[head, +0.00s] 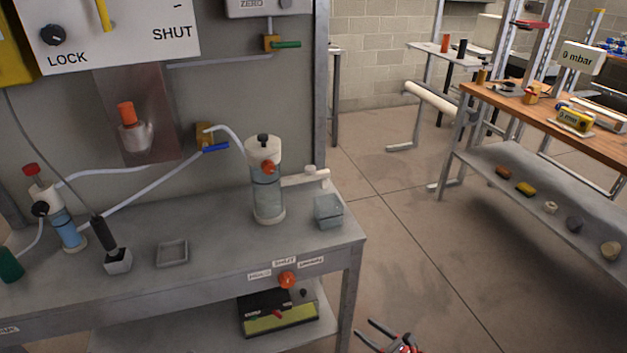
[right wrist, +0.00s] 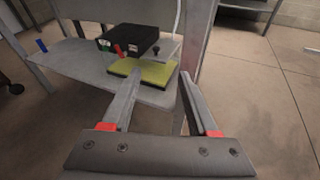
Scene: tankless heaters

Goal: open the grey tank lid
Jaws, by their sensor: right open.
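A small grey box-shaped tank (head: 328,212) stands at the right end of the grey bench. Its top looks like a closed, flat grey lid (head: 328,202), though it is small and the hinge or handle cannot be made out. My right gripper (head: 363,327) is low in front of the bench's right end, below and apart from the tank. Its two fingers are spread and empty. In the right wrist view my right gripper (right wrist: 161,72) points at the lower shelf, and the tank is not seen there. My left gripper is out of view.
A clear cylinder with a white cap (head: 266,180) stands left of the tank, with a white pipe behind. A black and yellow box (head: 278,311) sits on the lower shelf. A bench leg (head: 350,300) stands near my right gripper.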

